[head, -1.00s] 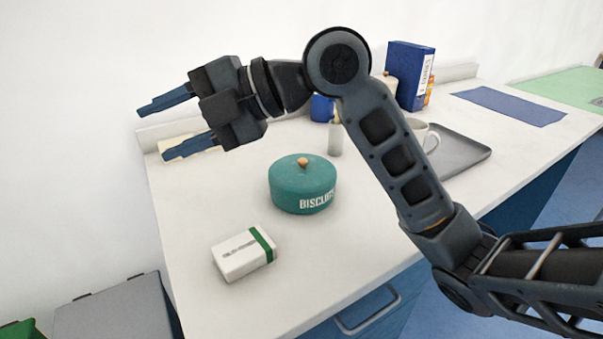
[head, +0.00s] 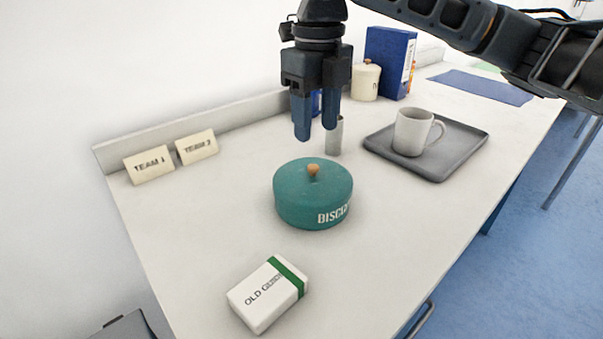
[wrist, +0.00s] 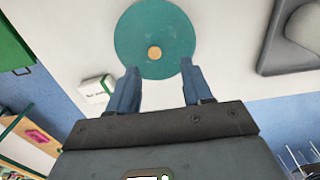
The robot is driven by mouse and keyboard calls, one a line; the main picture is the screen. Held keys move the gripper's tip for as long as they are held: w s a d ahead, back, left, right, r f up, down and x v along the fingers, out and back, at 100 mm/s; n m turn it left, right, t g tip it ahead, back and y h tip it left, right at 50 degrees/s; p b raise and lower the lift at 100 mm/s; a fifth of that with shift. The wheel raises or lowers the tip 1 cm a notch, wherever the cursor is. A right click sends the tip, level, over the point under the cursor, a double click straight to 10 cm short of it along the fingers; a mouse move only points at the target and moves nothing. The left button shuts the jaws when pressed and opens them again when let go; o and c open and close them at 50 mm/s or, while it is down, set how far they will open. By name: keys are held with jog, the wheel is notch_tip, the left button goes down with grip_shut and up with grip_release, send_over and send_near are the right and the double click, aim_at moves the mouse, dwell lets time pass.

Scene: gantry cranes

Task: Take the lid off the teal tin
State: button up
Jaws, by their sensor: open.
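The teal tin (head: 312,205) stands upright on the white counter, with "BISCU..." lettering on its side. Its teal lid (head: 295,173) is on it, with a small round wooden knob (head: 313,169) on top. In the wrist view the lid (wrist: 135,40) shows from above, with the knob (wrist: 154,53) in line with the gap between my fingers. My gripper (head: 316,135) points down, open and empty. It appears above the tin and is not touching it. The wrist view also shows both fingers of my gripper (wrist: 156,78) apart.
A white box with a green stripe (head: 267,294) lies in front of the tin. A grey tray (head: 455,150) with a white mug (head: 409,132) is to the right. Two "TEAM" cards (head: 172,157) stand left.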

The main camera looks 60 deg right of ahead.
aim_at(313, 166)
jog(key=shift+s+a+f, duration=0.1)
jog(key=shift+a+f, duration=0.1)
jog(key=shift+f, duration=0.95)
jog(key=shift+a+f, duration=0.15)
jog(key=shift+f, duration=0.95)
jog(key=shift+s+a+f, duration=0.1)
jog(key=shift+a+f, duration=0.1)
jog(key=shift+f, duration=0.95)
grip_shut()
